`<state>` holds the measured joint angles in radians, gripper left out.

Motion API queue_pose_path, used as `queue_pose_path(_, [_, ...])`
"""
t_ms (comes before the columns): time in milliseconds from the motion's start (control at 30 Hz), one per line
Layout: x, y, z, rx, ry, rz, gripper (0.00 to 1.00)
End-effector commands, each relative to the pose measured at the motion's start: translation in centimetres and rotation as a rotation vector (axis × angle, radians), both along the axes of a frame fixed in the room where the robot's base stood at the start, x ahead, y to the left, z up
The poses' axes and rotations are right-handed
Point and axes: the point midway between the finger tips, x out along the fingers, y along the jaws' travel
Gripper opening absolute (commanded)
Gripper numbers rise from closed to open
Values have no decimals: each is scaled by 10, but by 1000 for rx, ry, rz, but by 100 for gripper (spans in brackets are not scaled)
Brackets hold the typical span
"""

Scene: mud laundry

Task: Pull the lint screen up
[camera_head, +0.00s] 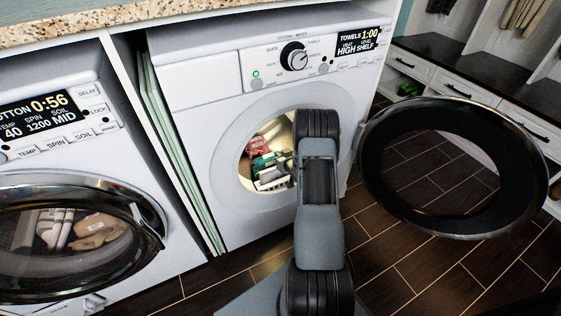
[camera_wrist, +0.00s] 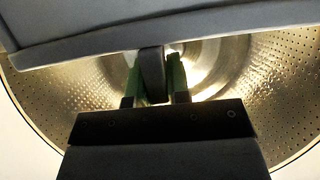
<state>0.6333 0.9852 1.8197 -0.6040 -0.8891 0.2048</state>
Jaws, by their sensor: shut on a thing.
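The dryer (camera_head: 200,90) stands open in the head view, its round opening lit from inside. In the wrist view my gripper (camera_wrist: 154,72) has its two green fingers on either side of a dark grey tab (camera_wrist: 152,78), shut on it. The tab appears to be the lint screen's handle and meets a broad grey band above it. The rest of the screen cannot be made out. In the head view my arm covers the right part of the opening and hides the gripper and the screen.
The dryer door (camera_head: 376,185) is swung wide open to the right. Several clothes (camera_head: 265,165) lie in the drum, whose perforated wall (camera_wrist: 270,90) shows in the wrist view. A washer (camera_head: 60,150) stands at left. White drawers (camera_head: 465,90) line the right; the tiled floor (camera_head: 400,255) is clear.

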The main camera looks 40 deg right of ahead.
Motion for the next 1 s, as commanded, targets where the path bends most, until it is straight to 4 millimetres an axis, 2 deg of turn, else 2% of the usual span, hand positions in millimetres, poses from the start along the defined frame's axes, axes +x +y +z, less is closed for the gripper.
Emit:
queue_pose_path(33, [1,2,21,-1,-2,5,0])
queue_pose_path(100, [1,1,37,-1,-2,4,0])
queue_pose_path(300, [0,1,71,-1,-2,4,0])
queue_pose_path(400, [0,1,81,-1,-2,4,0])
queue_pose_path(900, [1,0,90,-1,-5,2,0])
queue_pose_path(933, [1,0,90,-1,-6,2,18])
queue_pose_path(1000, [1,0,90,-1,-7,2,25])
